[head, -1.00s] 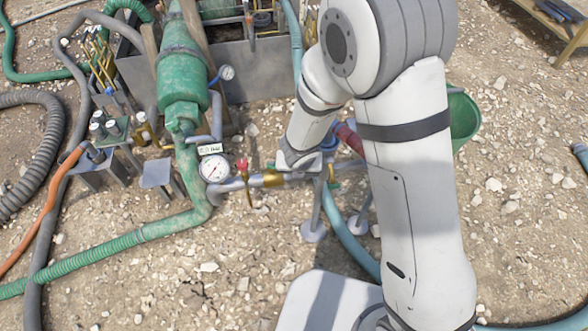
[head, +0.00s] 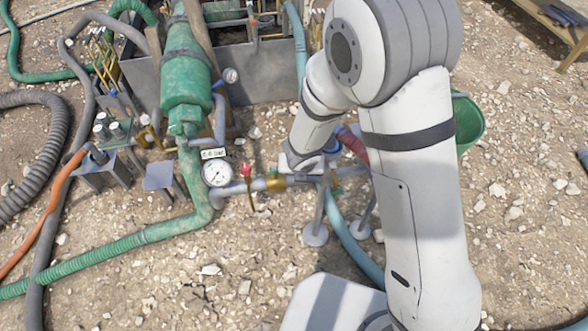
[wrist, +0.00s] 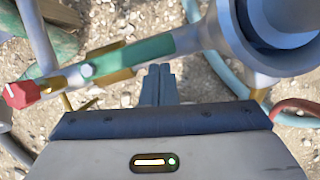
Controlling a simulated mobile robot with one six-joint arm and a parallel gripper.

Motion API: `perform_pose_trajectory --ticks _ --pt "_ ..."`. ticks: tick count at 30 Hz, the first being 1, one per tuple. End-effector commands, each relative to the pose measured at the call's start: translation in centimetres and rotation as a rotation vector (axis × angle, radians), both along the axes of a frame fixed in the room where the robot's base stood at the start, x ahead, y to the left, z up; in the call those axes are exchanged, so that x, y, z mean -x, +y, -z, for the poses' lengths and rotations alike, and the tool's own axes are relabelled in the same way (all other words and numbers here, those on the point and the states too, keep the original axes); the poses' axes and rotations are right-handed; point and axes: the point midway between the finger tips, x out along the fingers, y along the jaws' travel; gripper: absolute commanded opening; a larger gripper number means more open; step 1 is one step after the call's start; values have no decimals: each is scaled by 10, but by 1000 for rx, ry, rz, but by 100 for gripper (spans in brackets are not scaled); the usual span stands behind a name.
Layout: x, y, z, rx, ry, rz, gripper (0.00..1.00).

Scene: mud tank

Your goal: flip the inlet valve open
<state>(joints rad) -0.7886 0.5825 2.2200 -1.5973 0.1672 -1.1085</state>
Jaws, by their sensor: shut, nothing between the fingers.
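The inlet valve appears to be the brass valve on the grey pipe, with a green lever (wrist: 145,54) lying roughly along the pipe in the wrist view. Its brass body (head: 276,182) shows beside my wrist in the head view; most of the lever is hidden there. My gripper (wrist: 158,72) is shut and empty. Its fingertips are close to the lever's side, below its right half in the wrist view. I cannot tell whether they touch it.
A red-topped tap (wrist: 20,94) stands on the pipe left of the valve, next to a round gauge (head: 216,172). A large grey-blue cylindrical fitting (wrist: 265,35) is close on the right. A blue hose (head: 352,245) runs below. Stony ground in front is open.

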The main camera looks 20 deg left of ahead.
Motion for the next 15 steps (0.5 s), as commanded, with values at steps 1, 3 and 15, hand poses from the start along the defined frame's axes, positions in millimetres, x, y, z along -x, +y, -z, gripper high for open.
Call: perform_pose_trajectory --ticks 1,3,15 --pt "2 -1 1 0 0 0 0" --pt "5 -4 3 -1 -1 1 0" --pt "35 -26 -38 -1 -1 0 0"
